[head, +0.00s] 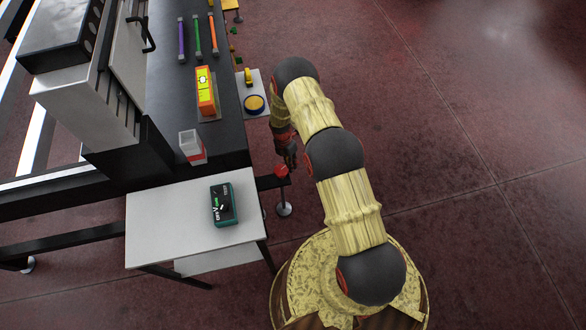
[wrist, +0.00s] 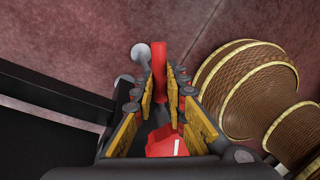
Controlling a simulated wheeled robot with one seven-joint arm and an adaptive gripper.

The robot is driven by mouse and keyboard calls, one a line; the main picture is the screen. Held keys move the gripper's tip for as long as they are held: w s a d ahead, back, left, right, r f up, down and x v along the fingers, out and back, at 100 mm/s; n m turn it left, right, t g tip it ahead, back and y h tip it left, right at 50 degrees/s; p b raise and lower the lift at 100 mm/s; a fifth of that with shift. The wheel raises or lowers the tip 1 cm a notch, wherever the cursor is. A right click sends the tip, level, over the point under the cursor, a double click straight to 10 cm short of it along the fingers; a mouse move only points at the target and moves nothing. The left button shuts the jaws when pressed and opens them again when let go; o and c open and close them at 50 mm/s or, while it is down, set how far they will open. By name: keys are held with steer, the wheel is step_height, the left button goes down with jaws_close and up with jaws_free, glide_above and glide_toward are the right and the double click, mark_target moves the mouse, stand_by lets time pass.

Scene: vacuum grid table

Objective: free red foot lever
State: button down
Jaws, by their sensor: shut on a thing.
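The red foot lever (head: 282,171) is at the front right corner of the black table, above a round grey levelling foot (head: 284,209). My gripper (head: 288,160) reaches down at it, and the arm hides part of the spot. In the wrist view the lever (wrist: 159,62) shows as a red bar between the fingertips of my gripper (wrist: 163,84), which are shut on it. A second red piece (wrist: 168,143) shows deeper between the fingers; I cannot tell what it belongs to.
A light side table (head: 160,225) with a green device (head: 223,204) stands left of the lever. On the black table (head: 222,140) are a red and clear container (head: 192,147) and an orange box (head: 206,92). A plate with a round blue-and-yellow part (head: 254,103) is beyond. Floor on the right is clear.

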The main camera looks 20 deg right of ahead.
steer(key=shift+w+a+n+t+h, duration=0.15)
steer(key=shift+w+a+n, duration=0.35)
steer(key=shift+n, duration=0.75)
steer(key=shift+w+a+n+t+h, duration=0.15)
steer(key=shift+w+a+n, duration=0.4)
steer(key=shift+n, duration=0.65)
steer(key=shift+w+a+n+t+h, duration=0.15)
steer(key=shift+w+a+n, duration=0.35)
steer(key=shift+n, duration=0.75)
steer(key=c, duration=1.8)
jaws_free()
step_height(320, 180, up, 10)
